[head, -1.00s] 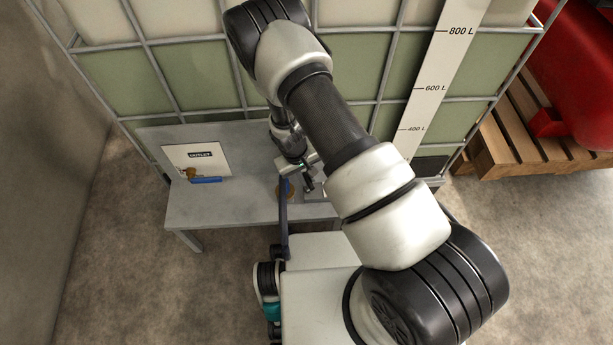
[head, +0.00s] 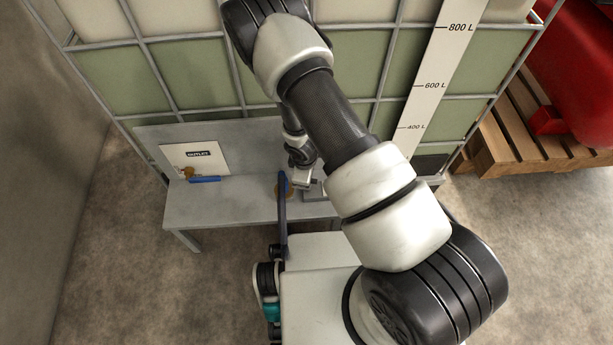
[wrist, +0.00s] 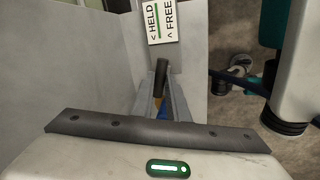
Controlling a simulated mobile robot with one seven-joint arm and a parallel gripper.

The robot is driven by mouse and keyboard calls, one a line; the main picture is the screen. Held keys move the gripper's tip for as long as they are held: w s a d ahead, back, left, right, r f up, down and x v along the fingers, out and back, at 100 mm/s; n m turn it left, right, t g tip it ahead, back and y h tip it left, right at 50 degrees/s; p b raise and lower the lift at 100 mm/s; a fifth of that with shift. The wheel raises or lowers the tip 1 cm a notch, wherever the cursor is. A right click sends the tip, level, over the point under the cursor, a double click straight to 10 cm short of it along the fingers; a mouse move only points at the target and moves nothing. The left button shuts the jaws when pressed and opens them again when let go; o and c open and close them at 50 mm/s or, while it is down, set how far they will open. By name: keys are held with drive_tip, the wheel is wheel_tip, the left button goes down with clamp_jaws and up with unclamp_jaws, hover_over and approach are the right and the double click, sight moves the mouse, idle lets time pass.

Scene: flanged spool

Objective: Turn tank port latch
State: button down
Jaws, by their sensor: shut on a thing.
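My gripper (wrist: 163,94) shows in the wrist view with its two grey fingers close together. It is shut on a dark rounded latch handle (wrist: 161,69), whose end sticks out beyond the fingertips. A little blue and brass shows between the fingers, mostly hidden. A plate reading HELD and FREE (wrist: 161,21), with arrows and a green line, lies just beyond the handle. The handle cannot be made out there.
The grey bench (head: 215,208) carries an OUTLET plate (head: 205,158) with a brass valve and blue lever (head: 205,180) at left. The caged tank (head: 190,80) stands behind. A wooden pallet (head: 510,145) with a red object is at right. The bench's middle is clear.

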drive_tip(key=shift+d+n+y, duration=0.1)
drive_tip(key=shift+n+y, duration=0.2)
drive_tip(key=shift+n, duration=1.2)
drive_tip(key=c, duration=1.7)
unclamp_jaws()
drive_tip(key=s+r+p, duration=0.1)
drive_tip(key=r, duration=0.4)
drive_tip(key=s+r+p, duration=0.1)
drive_tip(key=r+p, duration=0.1)
drive_tip(key=r, duration=0.4)
drive_tip(key=s+r+p, duration=0.1)
drive_tip(key=r+p, duration=0.1)
drive_tip(key=r, duration=0.4)
drive_tip(key=shift+s, duration=0.25)
